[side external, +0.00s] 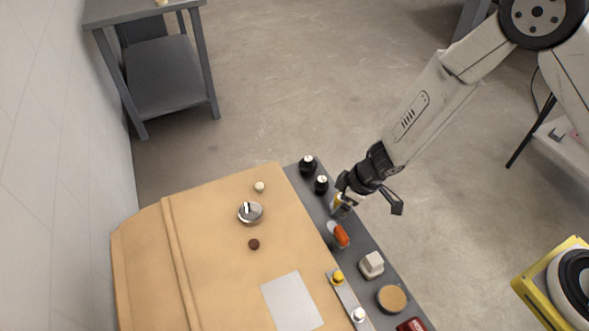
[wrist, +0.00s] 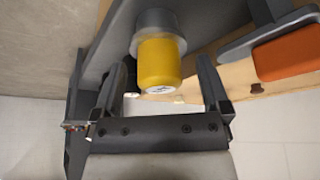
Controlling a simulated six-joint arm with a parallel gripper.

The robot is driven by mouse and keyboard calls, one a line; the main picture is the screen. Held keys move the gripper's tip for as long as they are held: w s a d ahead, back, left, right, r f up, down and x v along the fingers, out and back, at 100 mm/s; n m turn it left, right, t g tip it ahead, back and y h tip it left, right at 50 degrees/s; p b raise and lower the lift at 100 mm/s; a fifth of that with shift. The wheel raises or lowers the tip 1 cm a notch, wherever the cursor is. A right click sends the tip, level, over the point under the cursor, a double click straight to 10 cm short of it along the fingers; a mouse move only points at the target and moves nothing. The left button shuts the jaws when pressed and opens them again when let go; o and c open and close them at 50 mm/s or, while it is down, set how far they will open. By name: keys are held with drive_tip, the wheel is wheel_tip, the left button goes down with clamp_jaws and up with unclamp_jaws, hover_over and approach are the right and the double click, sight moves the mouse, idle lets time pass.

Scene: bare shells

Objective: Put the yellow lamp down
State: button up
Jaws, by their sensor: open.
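The yellow lamp (wrist: 160,65) is a yellow cylinder with a pale end, set in a round grey collar on the grey strip. In the wrist view it stands between the two dark fingers of my gripper (wrist: 164,75), with room on both sides. In the side view, the lamp (side external: 341,209) shows only in part beneath my gripper (side external: 345,193), which hides the rest. My gripper is open. I cannot tell whether either finger touches the lamp.
An orange handle (side external: 341,235) is close beside the lamp on the grey strip (side external: 313,205). Black knobs (side external: 321,184) stand on its other side. A white block (side external: 371,265) and a tan disc (side external: 391,299) lie further along. The tan panel (side external: 205,235) holds a silver knob (side external: 251,212).

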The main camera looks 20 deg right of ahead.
clamp_jaws()
drive_tip(key=shift+r, duration=0.2)
idle(0.3)
drive_tip(key=shift+r, duration=4.75)
